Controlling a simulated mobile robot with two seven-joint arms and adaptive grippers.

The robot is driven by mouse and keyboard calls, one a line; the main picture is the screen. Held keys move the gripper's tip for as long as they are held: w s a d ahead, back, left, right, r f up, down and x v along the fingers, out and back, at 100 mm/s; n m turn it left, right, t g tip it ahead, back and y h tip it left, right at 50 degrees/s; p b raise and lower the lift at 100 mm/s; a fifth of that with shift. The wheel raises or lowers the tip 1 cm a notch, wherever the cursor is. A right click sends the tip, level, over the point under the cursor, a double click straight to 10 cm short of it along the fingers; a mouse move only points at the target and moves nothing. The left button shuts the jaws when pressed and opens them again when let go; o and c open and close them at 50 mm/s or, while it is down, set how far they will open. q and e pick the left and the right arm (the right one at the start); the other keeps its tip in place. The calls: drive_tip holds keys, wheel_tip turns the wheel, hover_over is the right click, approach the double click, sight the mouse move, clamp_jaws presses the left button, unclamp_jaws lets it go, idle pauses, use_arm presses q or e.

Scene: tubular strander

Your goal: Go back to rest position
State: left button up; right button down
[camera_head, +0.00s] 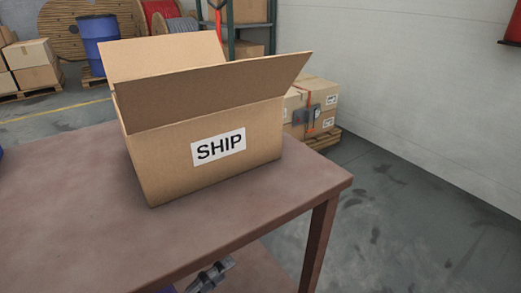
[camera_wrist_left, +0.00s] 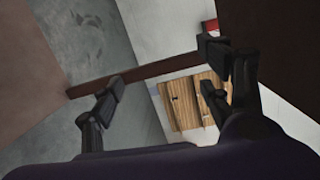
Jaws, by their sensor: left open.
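My left gripper (camera_head: 212,275) shows only in part at the bottom of the head view, low by the front edge of the brown table (camera_head: 75,240). In the left wrist view my left gripper (camera_wrist_left: 163,64) has its two dark fingers spread wide, with nothing between them. My right gripper is in neither view. An open cardboard box (camera_head: 165,170) with a SHIP label (camera_head: 218,147) stands upright on the table, its flaps raised. The inside of the box is hidden. The left gripper is apart from the box.
The table's right corner and leg (camera_head: 318,240) stand near the gripper. Strapped cartons (camera_head: 312,108) sit on a pallet behind the table, by a pale wall (camera_head: 420,100). A blue drum (camera_head: 100,42) and cable reels (camera_head: 75,30) are at the back. The floor at right is clear.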

use_arm(q)
drive_tip(key=s+a+f+n+g+y+p, duration=0.1)
drive_tip(key=s+a+n+y+p, duration=0.5)
drive_tip(key=s+n+p, duration=0.5)
drive_tip(key=s+a+f+n+g+y+p, duration=0.1)
drive_tip(key=s+a+n+y+p, duration=0.4)
drive_tip(key=s+n+p, duration=0.55)
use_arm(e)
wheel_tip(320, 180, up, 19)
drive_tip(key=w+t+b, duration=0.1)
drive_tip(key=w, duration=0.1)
use_arm(q)
drive_tip(key=s+d+r+n+g+y+p, duration=0.1)
drive_tip(key=s+r+n+p, duration=0.5)
drive_tip(key=s+r+p, duration=0.4)
drive_tip(key=shift+s+d+r+p, duration=0.3)
drive_tip(key=shift+s+r+p, duration=0.1)
drive_tip(key=shift+s+p, duration=0.4)
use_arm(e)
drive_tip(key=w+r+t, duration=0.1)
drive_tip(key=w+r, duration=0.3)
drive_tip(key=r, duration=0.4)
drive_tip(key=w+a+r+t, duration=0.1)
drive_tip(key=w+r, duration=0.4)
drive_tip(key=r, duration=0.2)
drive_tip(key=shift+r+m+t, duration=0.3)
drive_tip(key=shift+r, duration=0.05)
use_arm(q)
drive_tip(key=shift+n, duration=0.25)
